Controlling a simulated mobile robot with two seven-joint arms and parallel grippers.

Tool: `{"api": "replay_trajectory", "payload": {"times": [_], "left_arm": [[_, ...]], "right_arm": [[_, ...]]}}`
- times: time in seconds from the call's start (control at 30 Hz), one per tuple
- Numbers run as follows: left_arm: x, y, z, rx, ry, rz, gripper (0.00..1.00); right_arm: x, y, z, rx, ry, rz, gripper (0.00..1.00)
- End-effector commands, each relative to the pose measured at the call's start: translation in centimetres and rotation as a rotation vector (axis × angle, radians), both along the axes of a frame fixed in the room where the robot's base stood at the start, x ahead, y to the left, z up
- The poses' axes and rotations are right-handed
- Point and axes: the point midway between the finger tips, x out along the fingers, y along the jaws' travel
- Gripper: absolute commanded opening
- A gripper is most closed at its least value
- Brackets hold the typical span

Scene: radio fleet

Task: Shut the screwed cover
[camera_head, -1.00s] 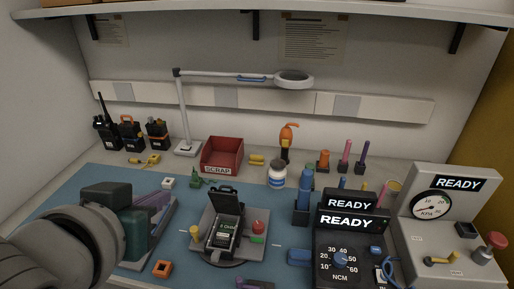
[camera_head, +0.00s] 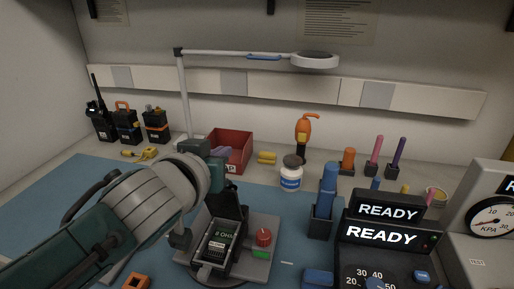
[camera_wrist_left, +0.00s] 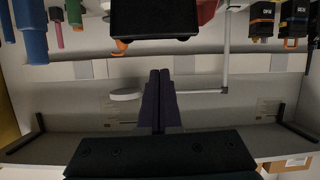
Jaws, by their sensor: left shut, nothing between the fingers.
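The black cover (camera_head: 229,200) stands open, hinged upright at the back of a small housing (camera_head: 219,245) with a lit green display, on a grey fixture plate (camera_head: 262,262). In the left wrist view, which looks upside down, a dark block that looks like the cover (camera_wrist_left: 155,22) fills the top middle. My left gripper (camera_head: 220,152) is above and behind the cover, its purple fingers in front of the red scrap bin. In the left wrist view its fingers (camera_wrist_left: 158,100) are together and empty, apart from the dark block. Part of the cover's upper edge is hidden by my gripper. My right gripper is not in view.
A red knob (camera_head: 264,236) stands on the plate's right. The red scrap bin (camera_head: 240,148), a white jar (camera_head: 291,175) and a lamp (camera_head: 316,60) are behind. A blue driver (camera_head: 328,185) and READY unit (camera_head: 381,236) stand right. The mat's left is fairly clear.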

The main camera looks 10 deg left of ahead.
Motion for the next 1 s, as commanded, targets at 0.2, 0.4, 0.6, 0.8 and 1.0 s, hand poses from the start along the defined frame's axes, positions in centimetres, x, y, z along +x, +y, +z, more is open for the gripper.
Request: {"api": "replay_trajectory", "payload": {"times": [0.2, 0.4, 0.6, 0.8, 1.0], "left_arm": [[-0.1, -0.1, -2.2, -0.001, 0.003, 0.000, 0.00], [-1.2, -0.2, -3.4, -0.001, 0.000, 0.000, 0.00], [-1.4, -0.2, -3.5, -0.001, -0.001, 0.000, 0.00], [-1.4, -0.2, -3.5, 0.000, -0.001, 0.000, 0.00], [-1.5, 0.8, -4.0, 0.001, -0.023, 0.001, 0.00]], "right_arm": [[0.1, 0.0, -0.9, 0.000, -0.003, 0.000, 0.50], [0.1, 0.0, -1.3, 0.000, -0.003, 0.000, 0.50], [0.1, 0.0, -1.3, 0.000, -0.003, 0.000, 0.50], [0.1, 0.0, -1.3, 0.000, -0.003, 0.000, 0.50], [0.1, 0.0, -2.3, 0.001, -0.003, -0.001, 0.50]]}}
